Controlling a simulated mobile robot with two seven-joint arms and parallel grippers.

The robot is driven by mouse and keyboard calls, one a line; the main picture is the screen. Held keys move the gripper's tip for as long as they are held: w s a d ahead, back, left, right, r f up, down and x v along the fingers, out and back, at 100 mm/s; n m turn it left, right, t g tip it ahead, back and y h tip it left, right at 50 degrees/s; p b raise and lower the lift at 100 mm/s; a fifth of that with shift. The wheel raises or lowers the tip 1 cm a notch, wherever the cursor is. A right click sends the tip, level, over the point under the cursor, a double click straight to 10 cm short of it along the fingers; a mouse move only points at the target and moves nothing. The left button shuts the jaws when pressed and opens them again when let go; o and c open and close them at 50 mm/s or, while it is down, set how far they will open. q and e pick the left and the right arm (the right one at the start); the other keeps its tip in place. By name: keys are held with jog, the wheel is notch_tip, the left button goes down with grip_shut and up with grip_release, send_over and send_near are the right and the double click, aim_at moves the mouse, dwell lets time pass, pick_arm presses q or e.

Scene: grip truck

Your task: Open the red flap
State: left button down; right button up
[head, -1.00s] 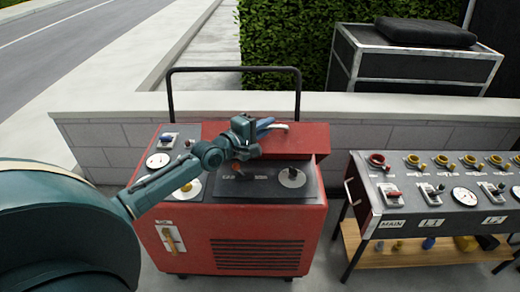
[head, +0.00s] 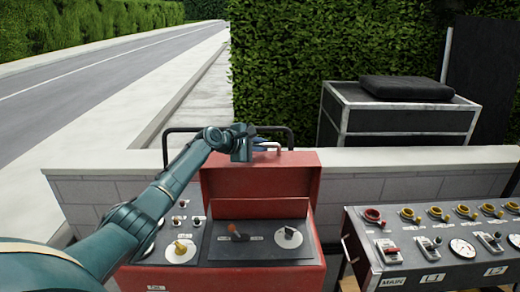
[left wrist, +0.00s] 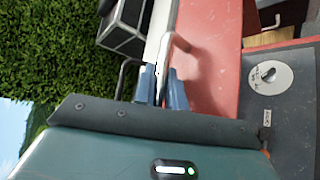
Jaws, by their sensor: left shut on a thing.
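The red flap (head: 260,181) stands raised, near upright, at the back of the red machine's control top in the head view. In the left wrist view the flap (left wrist: 212,55) shows as a red panel beside the fingers. A pale bar handle (left wrist: 165,52) sits at the flap's edge; its end also shows in the head view (head: 271,150). My left gripper (head: 260,146) is at the flap's top edge. In the left wrist view its blue fingers (left wrist: 163,88) are shut on the handle. My right gripper is not in view.
The panel under the flap shows an orange-red lever (head: 237,232) and a white dial (head: 288,238). A black push bar (head: 288,136) and a low grey wall (head: 400,185) stand behind. A second control console (head: 425,250) stands at the right.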

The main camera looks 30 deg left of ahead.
pick_arm(q)
jog(key=shift+w+a, duration=0.15)
jog(key=c, duration=1.8)
grip_release()
jog(key=o, duration=0.3)
jog(key=shift+o, duration=0.2)
